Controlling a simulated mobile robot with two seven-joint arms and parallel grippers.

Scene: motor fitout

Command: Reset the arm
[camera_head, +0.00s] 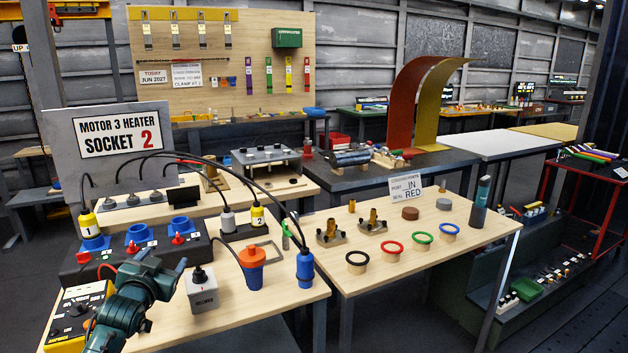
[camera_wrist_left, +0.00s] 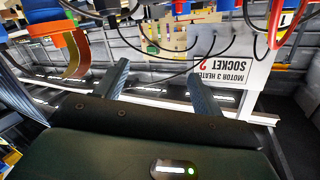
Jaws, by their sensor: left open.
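My left arm comes in from the lower left in the head view. Its left gripper (camera_head: 164,262) is over the front left of the wooden table (camera_head: 325,292), near the grey box with a black knob (camera_head: 201,290). The jaws are apart with nothing between them. In the left wrist view the two fingers of the left gripper (camera_wrist_left: 160,82) also stand apart and empty. That view is upside down, with the sign "MOTOR 3 HEATER SOCKET 2" (camera_wrist_left: 228,70) beyond the fingers. My right gripper shows in neither view.
A socket panel with blue sockets (camera_head: 142,238) stands behind the gripper. A yellow meter (camera_head: 78,318) is left of the arm. An orange-topped blue cup (camera_head: 252,268) and a blue plug (camera_head: 305,268) stand to the right, with black cables arching above.

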